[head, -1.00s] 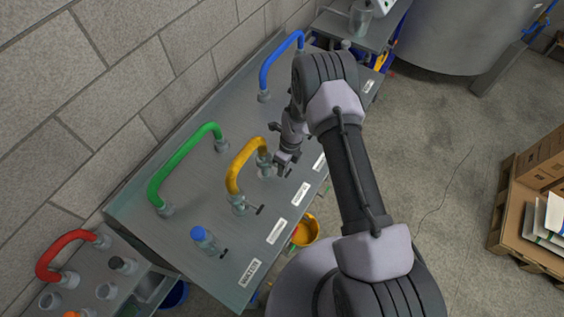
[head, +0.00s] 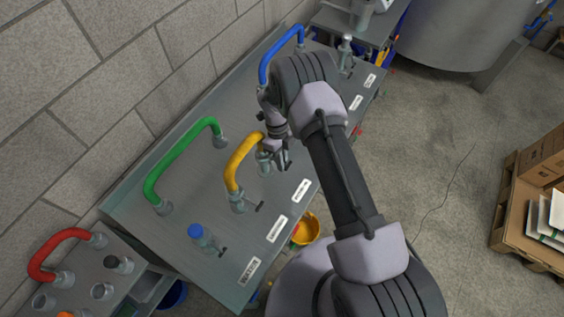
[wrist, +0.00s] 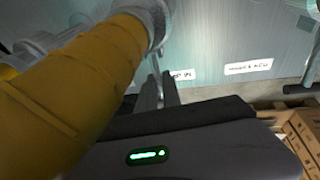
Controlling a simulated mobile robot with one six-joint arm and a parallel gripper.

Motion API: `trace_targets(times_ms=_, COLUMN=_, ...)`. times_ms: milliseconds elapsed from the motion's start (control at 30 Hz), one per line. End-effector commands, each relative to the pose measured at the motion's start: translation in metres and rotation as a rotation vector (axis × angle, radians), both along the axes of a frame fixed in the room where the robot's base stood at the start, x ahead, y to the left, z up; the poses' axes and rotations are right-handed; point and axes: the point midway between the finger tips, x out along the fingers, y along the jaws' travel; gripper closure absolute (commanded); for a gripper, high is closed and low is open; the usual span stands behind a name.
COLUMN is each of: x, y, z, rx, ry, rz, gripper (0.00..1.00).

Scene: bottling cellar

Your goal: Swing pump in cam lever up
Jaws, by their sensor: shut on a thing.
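The yellow hose (head: 238,161) arches between two grey couplings on the steel bench. Its far coupling (head: 264,160) is beside my gripper (head: 283,158), and that coupling also shows at the top of the wrist view (wrist: 158,12). In the wrist view my gripper's fingers (wrist: 161,92) are shut on a thin metal lever (wrist: 156,62) that runs down from the coupling. Most of the lever is hidden by the fingers, so its exact angle is hard to tell. The near coupling (head: 240,204) has its own dark-tipped lever pointing outward. The yellow hose (wrist: 75,95) fills the wrist view's left.
A green hose (head: 178,160) and a blue hose (head: 279,54) arch over the bench. A blue-capped fitting (head: 198,236) stands at the near end. White labels (head: 300,190) line the front edge. A yellow bucket (head: 307,231) stands below the edge.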

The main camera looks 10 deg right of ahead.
Motion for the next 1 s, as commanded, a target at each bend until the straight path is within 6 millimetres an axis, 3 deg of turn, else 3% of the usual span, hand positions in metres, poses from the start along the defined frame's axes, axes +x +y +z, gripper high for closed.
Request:
trace_targets(times_ms=100, x=-0.002, y=0.000, z=-0.001, rx=0.000, ry=0.005, rz=-0.001, gripper=1.00)
trace_targets(times_ms=133, x=-0.002, y=0.000, z=-0.001, rx=0.000, ry=0.005, rz=-0.001, gripper=0.89)
trace_targets(times_ms=233, x=-0.002, y=0.000, z=-0.001, rx=0.000, ry=0.004, rz=-0.001, gripper=0.70)
trace_targets(times_ms=600, x=0.001, y=0.000, z=0.004, rx=0.001, ry=0.001, rz=0.000, gripper=0.69)
trace_targets(times_ms=767, x=0.010, y=0.002, z=0.031, rx=0.002, ry=-0.002, rz=-0.002, gripper=0.69)
trace_targets(times_ms=1000, x=0.027, y=0.006, z=0.087, rx=0.001, ry=-0.002, rz=0.000, gripper=0.69)
